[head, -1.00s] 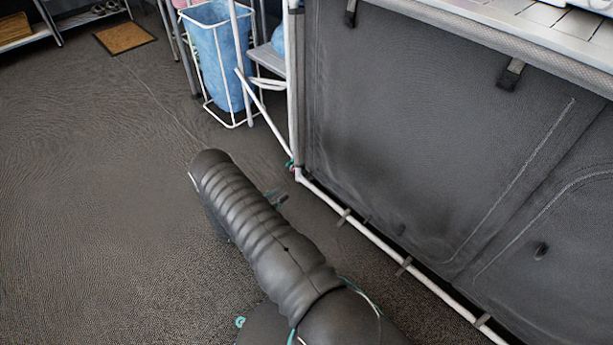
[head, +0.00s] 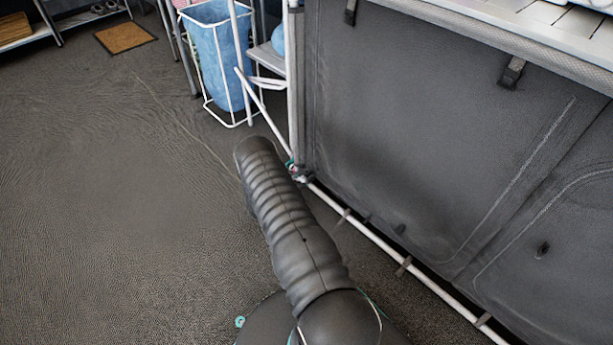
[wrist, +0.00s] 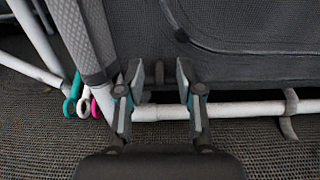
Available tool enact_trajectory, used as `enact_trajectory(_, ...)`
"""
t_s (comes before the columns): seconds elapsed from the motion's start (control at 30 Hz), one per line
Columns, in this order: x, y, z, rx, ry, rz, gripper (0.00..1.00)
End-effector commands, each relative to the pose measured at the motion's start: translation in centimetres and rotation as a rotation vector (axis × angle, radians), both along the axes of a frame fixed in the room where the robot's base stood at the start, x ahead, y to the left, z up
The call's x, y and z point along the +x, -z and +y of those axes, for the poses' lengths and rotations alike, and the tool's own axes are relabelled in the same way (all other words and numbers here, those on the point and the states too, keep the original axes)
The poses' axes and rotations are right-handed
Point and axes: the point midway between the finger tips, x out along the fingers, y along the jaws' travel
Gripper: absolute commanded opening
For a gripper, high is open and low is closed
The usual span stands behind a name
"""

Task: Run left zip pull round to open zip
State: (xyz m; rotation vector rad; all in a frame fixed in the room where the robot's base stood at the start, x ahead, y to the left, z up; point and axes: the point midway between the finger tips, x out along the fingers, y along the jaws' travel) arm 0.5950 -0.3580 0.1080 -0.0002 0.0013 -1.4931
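The grey fabric front of the kitchen unit (head: 420,120) has pale zip lines. A zip line (head: 520,180) runs down the left panel, and another (head: 520,240) curves across the right panel.
A white pole (wrist: 240,110) runs along the unit's bottom edge, with strap loops. An upright post (wrist: 85,40) and teal, white and pink rings (wrist: 82,106) are close left of my gripper. A blue bag in a white frame (head: 222,60) stands behind. Left floor is clear.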

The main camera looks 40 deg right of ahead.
Motion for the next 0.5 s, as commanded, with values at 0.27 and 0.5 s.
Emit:
enact_trajectory(0.27, 0.07, -0.03, -0.45, -0.001, -0.001, 0.000, 0.36)
enact_trajectory(0.5, 0.06, -0.03, -0.43, -0.001, -0.001, -0.001, 0.00)
